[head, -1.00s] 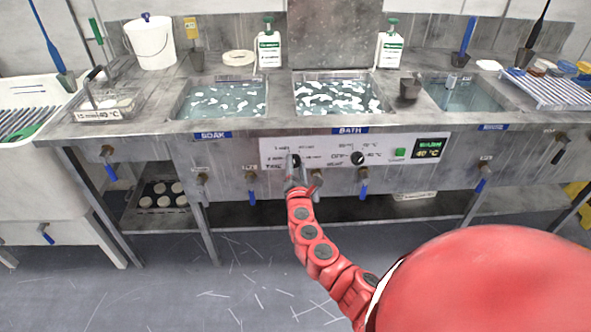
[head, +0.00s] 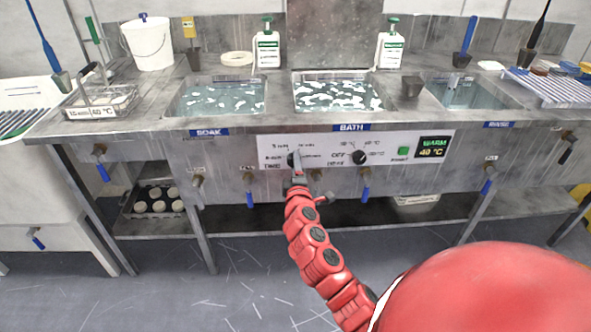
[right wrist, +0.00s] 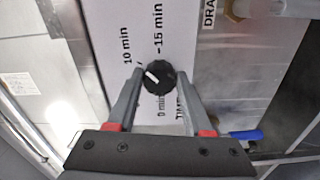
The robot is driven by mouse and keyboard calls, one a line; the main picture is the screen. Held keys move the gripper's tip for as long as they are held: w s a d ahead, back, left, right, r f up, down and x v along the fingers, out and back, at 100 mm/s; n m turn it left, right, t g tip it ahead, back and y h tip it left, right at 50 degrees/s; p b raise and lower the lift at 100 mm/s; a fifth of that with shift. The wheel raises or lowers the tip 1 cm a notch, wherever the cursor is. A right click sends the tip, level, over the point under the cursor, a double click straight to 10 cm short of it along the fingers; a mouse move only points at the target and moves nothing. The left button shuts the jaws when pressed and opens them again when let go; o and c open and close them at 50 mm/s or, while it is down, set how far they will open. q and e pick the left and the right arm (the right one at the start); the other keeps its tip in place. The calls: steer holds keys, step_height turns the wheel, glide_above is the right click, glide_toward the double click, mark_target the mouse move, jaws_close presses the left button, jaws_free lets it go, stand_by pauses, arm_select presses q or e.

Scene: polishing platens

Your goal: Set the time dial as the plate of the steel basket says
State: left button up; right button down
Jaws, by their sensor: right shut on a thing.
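The time dial (head: 292,159) is a black round knob at the left of the white control panel; it also shows in the right wrist view (right wrist: 160,77). My right gripper (head: 297,172) is shut on it, one finger on each side in the right wrist view. The dial's white mark points to the upper left there, toward the "10 min" label (right wrist: 127,46); "15 min" (right wrist: 158,30) stands beside that. The steel basket (head: 118,97) is on the counter at the left. Its plate (head: 92,113) reads "15 min 40 °C". My left gripper is not in view.
Right of the time dial are a second black knob (head: 359,157), a green button (head: 403,151) and a display (head: 432,147) reading "WARM 40 °C". Blue-handled taps, such as one (head: 365,192), stick out below the panel. Water-filled basins are set in the counter above.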

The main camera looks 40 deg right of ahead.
steer(key=shift+f+m+b, duration=0.15)
steer(key=shift+m+b, duration=0.95)
steer(key=shift+m, duration=1.05)
steer(key=shift+f+m+b, duration=0.1)
steer(key=shift+m+b, duration=1)
steer(key=shift+m, duration=1.05)
steer(key=shift+a, duration=0.1)
steer(key=shift+c, duration=1.5)
jaws_free()
steer(key=shift+r, duration=0.1)
